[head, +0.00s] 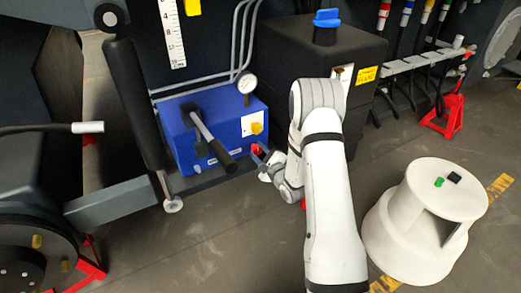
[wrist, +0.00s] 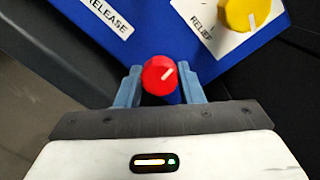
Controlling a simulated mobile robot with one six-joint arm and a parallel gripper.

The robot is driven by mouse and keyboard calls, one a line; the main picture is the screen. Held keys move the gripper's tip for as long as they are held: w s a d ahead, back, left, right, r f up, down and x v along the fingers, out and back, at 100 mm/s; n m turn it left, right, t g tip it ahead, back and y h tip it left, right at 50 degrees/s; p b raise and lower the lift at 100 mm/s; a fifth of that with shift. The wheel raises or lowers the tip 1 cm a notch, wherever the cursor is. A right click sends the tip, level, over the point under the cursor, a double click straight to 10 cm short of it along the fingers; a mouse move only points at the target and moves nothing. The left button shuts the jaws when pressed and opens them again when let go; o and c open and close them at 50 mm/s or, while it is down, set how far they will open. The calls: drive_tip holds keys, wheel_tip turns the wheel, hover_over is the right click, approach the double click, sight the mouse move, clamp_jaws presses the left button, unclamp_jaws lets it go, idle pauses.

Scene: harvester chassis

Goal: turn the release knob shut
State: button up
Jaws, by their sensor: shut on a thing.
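The release knob (wrist: 159,76) is red with a pale pointer line. In the wrist view it sits between the two blue-grey fingers of my gripper (wrist: 160,88), below the RELEASE label (wrist: 108,14). The fingers are shut on it from both sides, and the pointer line runs slantwise toward the upper right. In the head view the red knob (head: 256,149) shows at the lower right corner of the blue pump box (head: 188,163), and my gripper (head: 262,160) reaches it from the right.
A yellow relief knob (wrist: 240,14) is close by on a white plate. A black-handled lever (head: 210,140) leans across the box front. A pressure gauge (head: 246,82) stands above. A black tank (head: 318,75) is behind my arm, and a white step stool (head: 395,225) stands at right.

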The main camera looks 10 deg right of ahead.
drive_tip(key=shift+w+d+r+m, duration=0.1)
drive_tip(key=shift+d+m, duration=0.2)
drive_tip(key=shift+m, duration=0.3)
drive_tip(key=o, duration=1)
drive_tip(key=shift+a, duration=0.2)
drive_tip(key=p+v, duration=0.2)
drive_tip(key=v, duration=0.6)
